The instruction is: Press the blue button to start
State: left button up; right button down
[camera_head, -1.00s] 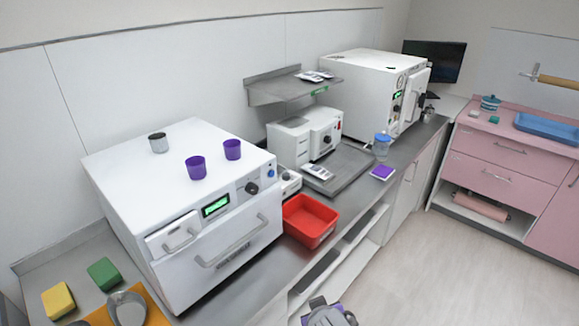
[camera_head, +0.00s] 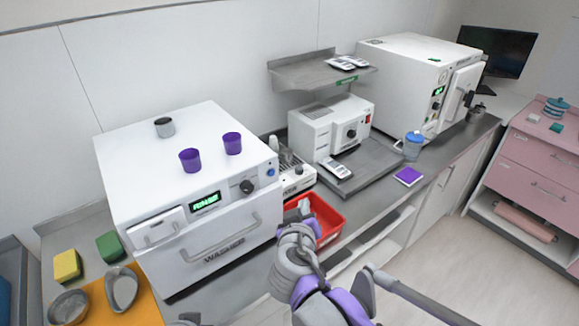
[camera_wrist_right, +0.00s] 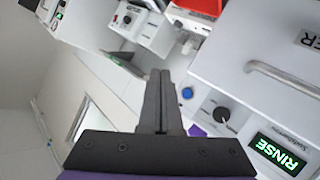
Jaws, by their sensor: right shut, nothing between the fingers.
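The blue button (camera_head: 271,172) is a small round button on the front panel of the white washer (camera_head: 222,255), right of a black knob (camera_head: 246,187) and a green-lit display (camera_head: 205,201). In the right wrist view the blue button (camera_wrist_right: 187,93) shows just beside my fingers, and the display (camera_wrist_right: 278,152) reads RINSE. My right gripper (camera_head: 304,205) is shut and empty, in front of the red bin and to the lower right of the button in the head view. In the wrist view its closed fingers (camera_wrist_right: 160,75) appear apart from the button. My left gripper is not in view.
The red bin (camera_head: 336,216) stands right of the washer. Yellow (camera_head: 67,265) and green sponges (camera_head: 109,246) lie at left. Floor is clear at right.

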aim_at(271, 173)
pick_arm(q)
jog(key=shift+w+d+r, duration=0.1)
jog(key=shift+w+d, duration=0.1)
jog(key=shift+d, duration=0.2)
pick_arm(e)
jog(key=shift+w+a+r, duration=0.3)
jog(key=shift+w+r, duration=0.05)
jog(key=shift+r, duration=0.15)
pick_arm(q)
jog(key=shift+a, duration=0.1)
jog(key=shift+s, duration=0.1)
pick_arm(e)
jog(key=shift+a, duration=0.1)
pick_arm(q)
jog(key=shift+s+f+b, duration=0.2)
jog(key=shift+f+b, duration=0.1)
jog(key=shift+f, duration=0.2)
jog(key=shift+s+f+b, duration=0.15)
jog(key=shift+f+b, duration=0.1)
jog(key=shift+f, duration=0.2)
pick_arm(e)
jog(key=w+a, duration=0.1)
jog(key=w, duration=0.1)
jog(key=w+a, duration=0.4)
jog(key=w, duration=0.1)
jog(key=shift+w, duration=0.1)
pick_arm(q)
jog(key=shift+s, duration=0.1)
